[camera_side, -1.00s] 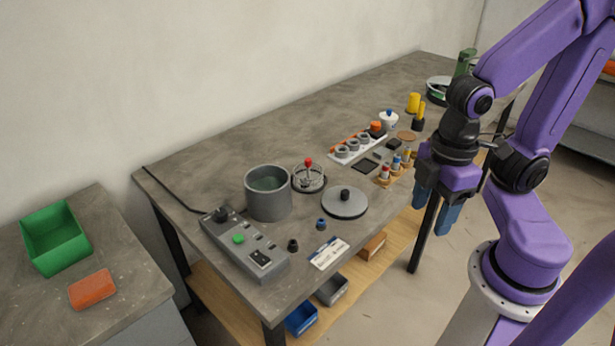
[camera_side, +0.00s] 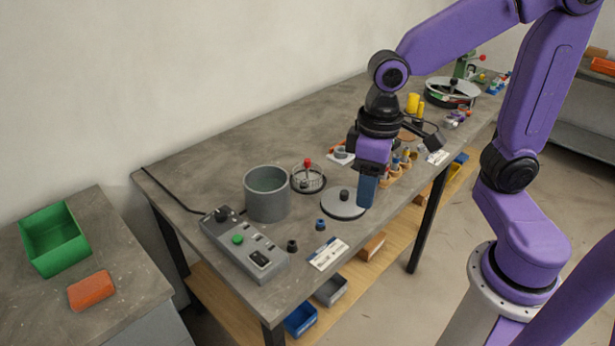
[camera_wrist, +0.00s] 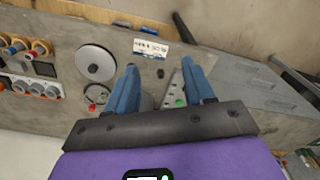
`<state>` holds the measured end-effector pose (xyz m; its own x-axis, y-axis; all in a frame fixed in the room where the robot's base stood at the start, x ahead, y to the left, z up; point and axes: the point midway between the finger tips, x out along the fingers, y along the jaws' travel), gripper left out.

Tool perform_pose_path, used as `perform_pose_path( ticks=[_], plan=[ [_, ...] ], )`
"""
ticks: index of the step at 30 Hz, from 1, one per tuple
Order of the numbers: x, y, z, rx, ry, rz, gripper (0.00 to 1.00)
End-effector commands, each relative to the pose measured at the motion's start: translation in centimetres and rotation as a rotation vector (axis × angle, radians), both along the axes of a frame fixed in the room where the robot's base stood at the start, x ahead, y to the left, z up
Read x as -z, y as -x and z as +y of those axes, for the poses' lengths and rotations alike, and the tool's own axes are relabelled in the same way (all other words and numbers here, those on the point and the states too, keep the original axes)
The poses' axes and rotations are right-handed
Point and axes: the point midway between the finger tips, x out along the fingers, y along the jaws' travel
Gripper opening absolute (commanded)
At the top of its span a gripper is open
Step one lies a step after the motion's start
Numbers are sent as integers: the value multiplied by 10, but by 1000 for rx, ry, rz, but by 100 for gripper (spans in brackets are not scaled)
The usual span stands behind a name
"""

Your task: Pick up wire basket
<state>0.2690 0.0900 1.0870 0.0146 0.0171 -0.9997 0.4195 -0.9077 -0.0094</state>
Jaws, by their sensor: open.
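The wire basket (camera_side: 308,178) is a small round basket with a red-topped handle. It stands on a dark round base on the bench, just right of the grey pot (camera_side: 267,195). In the wrist view the basket (camera_wrist: 96,95) shows left of my fingers, its red knob near its lower edge. My gripper (camera_side: 366,190) is open and empty, pointing down above the right side of the grey round lid (camera_side: 343,204), to the right of the basket. In the wrist view the blue fingers (camera_wrist: 163,85) are spread apart, and the left one partly hides the pot.
A control box (camera_side: 243,243) with a green button lies in front of the pot. A white label card (camera_side: 328,253) and small dark and blue knobs lie near the front edge. Small parts in holders stand behind my gripper. The bench's back left is clear.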

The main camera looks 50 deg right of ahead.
Motion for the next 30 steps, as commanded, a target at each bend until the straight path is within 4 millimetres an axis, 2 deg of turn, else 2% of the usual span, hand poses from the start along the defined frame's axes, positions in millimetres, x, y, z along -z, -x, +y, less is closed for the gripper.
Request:
perform_pose_path(
  ticks=[1,8,14,18,24,30],
  plan=[
    [0,-21,3,108,1,3,53],
    [1,-108,-3,589,1,10,53],
    [9,-180,-28,1008,0,17,53],
    [18,-226,-58,1301,0,20,53],
    [34,-277,-111,1696,0,25,53],
    [46,-302,-149,1943,-3,26,53]
  ],
)
